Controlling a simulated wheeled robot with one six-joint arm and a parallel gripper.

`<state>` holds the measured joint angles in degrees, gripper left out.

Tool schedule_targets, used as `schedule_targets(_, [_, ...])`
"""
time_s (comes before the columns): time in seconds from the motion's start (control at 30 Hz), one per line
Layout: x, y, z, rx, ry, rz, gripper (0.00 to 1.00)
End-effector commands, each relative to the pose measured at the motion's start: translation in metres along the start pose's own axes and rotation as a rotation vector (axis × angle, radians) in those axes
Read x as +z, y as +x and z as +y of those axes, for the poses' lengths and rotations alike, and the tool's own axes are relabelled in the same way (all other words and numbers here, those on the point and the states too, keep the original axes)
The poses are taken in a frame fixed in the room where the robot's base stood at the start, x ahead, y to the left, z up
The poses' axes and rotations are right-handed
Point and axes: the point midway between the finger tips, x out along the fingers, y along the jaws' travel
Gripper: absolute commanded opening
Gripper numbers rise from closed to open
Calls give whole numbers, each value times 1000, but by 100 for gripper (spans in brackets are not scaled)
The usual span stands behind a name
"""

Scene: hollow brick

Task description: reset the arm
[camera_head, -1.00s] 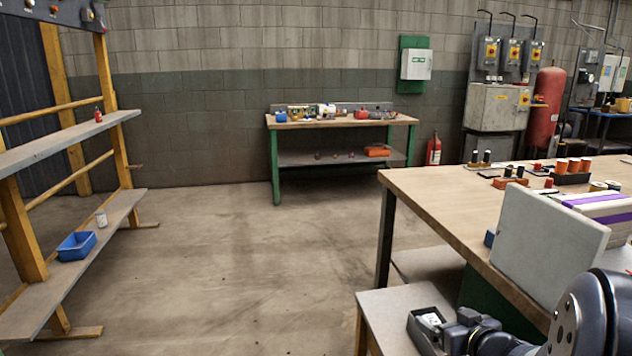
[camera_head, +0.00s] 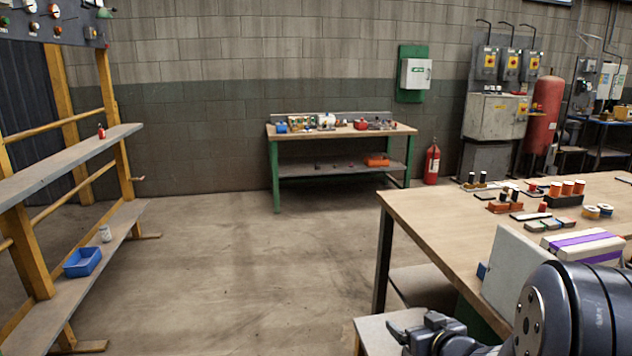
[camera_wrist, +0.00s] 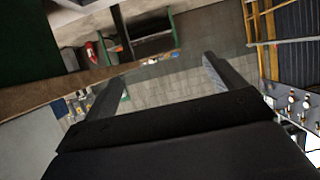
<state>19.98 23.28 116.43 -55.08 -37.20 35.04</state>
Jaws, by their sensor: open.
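My gripper (camera_head: 398,334) is at the bottom of the head view, in front of the small side table by the right workbench. My dark arm link fills the lower right corner. In the wrist view my gripper (camera_wrist: 162,72) has its two dark fingers spread wide apart. Nothing shows between the fingertips except the distant wall and floor. The wrist view is strongly tilted.
The right workbench (camera_head: 440,215) holds spools, a grey panel (camera_head: 508,268) and a purple-striped package (camera_head: 585,246). A shelf rack (camera_head: 60,170) with a blue bin (camera_head: 83,261) stands left. A back table (camera_head: 345,131) is by the wall. The middle floor is clear.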

Motion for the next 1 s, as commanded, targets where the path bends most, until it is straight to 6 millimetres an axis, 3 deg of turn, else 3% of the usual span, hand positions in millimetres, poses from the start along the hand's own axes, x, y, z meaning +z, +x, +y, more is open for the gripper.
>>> schedule_targets(0.4, [-22, 0, -27, 21, 12, -1, 90])
schedule_targets(1.0, [-37, -8, -53, 90, 40, -1, 90])
